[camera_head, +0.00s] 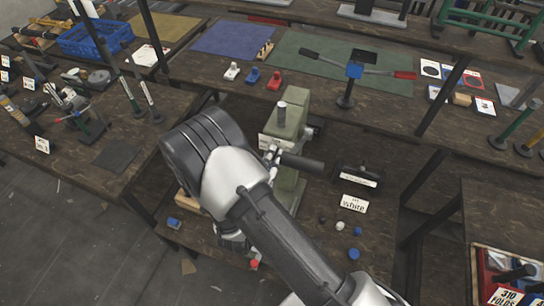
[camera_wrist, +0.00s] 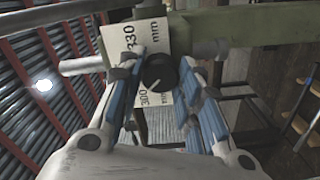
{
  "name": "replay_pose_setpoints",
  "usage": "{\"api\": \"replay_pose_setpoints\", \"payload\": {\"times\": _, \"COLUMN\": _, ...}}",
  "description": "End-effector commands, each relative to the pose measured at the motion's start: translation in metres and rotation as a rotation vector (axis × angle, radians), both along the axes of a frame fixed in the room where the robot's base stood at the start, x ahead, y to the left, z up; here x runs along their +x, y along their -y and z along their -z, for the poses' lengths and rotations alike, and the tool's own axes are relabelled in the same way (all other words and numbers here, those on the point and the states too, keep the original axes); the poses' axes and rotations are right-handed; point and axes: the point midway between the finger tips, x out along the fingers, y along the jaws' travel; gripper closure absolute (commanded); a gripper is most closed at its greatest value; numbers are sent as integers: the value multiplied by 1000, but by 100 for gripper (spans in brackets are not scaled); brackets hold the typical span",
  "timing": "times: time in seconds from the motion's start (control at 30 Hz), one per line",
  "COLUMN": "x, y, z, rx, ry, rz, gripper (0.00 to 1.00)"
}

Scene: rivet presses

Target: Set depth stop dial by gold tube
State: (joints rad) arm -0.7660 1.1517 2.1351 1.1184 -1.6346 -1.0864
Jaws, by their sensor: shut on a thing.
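The depth stop dial (camera_wrist: 157,72) is a round black knob with a light pointer line, in front of a white scale plate (camera_wrist: 130,38). The plate reads 330, 300 and mm. My gripper (camera_wrist: 163,88) has its blue-padded fingers on both sides of the dial and is shut on it. In the head view, the green press (camera_head: 288,185) carries the white plate (camera_head: 277,144), and my arm hides most of the gripper and the dial. A gold tube (camera_head: 537,139) stands on a dark base at the far right edge, beside a green tube (camera_head: 515,121).
Open floor (camera_head: 60,235) lies at lower left.

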Motion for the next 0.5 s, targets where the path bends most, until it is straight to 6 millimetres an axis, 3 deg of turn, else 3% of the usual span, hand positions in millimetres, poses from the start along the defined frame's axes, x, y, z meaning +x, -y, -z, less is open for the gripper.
{"api": "replay_pose_setpoints", "payload": {"times": 0.5, "x": 0, "y": 0, "z": -1, "rx": -256, "ry": -92, "rz": 0, "gripper": 92}}
